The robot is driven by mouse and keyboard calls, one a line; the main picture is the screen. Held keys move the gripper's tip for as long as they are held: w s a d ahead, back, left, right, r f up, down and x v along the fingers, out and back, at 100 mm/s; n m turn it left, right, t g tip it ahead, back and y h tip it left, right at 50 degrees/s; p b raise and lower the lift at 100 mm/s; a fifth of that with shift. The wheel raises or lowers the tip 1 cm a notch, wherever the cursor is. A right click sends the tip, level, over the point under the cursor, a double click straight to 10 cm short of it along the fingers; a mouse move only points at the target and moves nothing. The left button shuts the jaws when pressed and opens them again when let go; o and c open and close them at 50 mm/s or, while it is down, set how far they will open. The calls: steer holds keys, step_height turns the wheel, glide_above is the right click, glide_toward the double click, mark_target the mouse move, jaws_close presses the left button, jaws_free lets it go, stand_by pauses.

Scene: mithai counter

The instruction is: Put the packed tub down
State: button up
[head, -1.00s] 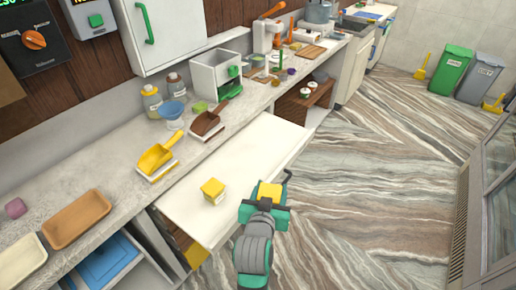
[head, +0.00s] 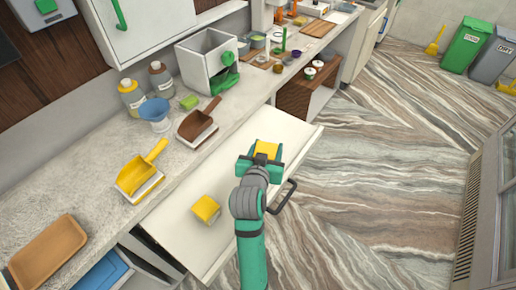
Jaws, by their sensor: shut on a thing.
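My gripper (head: 262,162) is shut on a yellow-topped tub (head: 267,149), of which mainly the top shows between the teal jaws. It is over the white pull-out surface (head: 232,155), near its front edge. The tub's underside is hidden, so I cannot tell whether it touches the surface. A second tub (head: 206,209), with a yellow top and pale sides, stands upright on the same surface, to the left of and nearer than my gripper.
On the stone counter behind are a yellow scoop (head: 139,176), a brown scoop (head: 198,122), a blue funnel (head: 155,113), bottles and a white dispenser (head: 207,61). A tan tray (head: 48,250) lies at near left. A dark handle (head: 284,197) sticks out at the front edge. The white surface around the gripper is clear.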

steer(key=w+f, duration=0.2)
steer(key=w+a+f, duration=0.1)
steer(key=w+f, duration=0.1)
steer(key=w, duration=0.1)
steer(key=w+f, duration=0.2)
steer(key=w, duration=0.1)
steer(key=shift+w+a+f, duration=0.15)
steer(key=shift+a+f, duration=0.15)
steer(key=shift+a, duration=0.1)
steer(key=shift+w+a+f, duration=0.3)
steer(key=shift+f, duration=0.15)
steer(key=shift+w+a+f, duration=0.1)
steer(key=shift+f, duration=0.1)
steer(key=shift+w+f, duration=0.1)
steer(key=shift+f, duration=1.5)
steer(key=shift+f, duration=0.15)
steer(key=o, duration=1.2)
